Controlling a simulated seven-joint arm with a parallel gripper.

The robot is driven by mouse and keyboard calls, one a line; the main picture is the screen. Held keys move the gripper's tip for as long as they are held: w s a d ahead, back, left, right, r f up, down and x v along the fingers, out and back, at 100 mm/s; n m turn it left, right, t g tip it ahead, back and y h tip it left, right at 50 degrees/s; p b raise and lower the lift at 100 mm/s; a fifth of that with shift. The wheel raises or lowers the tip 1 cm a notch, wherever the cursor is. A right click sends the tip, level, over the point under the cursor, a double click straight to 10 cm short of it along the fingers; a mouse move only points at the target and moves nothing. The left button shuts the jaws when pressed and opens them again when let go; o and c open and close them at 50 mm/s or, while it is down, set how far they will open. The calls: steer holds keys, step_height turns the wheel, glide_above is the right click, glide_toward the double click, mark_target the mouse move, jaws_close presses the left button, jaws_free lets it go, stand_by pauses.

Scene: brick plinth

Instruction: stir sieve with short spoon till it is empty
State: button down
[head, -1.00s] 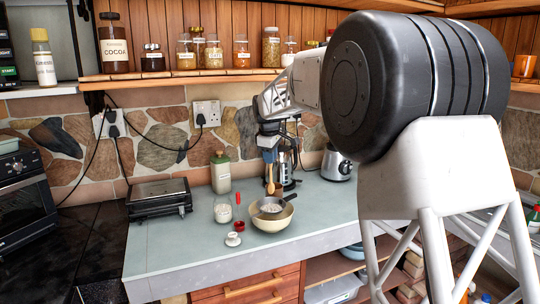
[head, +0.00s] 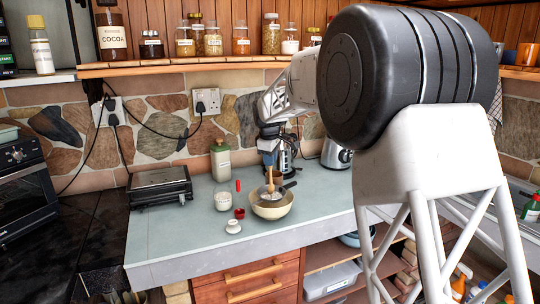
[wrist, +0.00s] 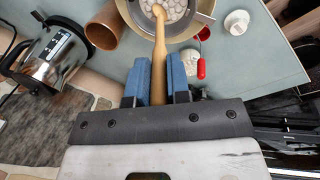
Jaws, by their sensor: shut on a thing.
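My gripper (wrist: 158,95) is shut on the short wooden spoon (wrist: 156,45), with its blue fingers on either side of the handle. In the head view the spoon (head: 270,178) points down into the sieve. The bowl's inside under the sieve is hidden.
A glass jar of white contents (head: 222,199), its white lid (head: 233,227) and a small red cup (head: 239,213) stand left of the bowl. The counter's front left is clear.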

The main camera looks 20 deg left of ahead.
steer(key=shift+x, duration=0.8)
steer(key=shift+s+f, duration=0.1)
steer(key=shift+s, duration=0.05)
steer(key=shift+d, duration=0.15)
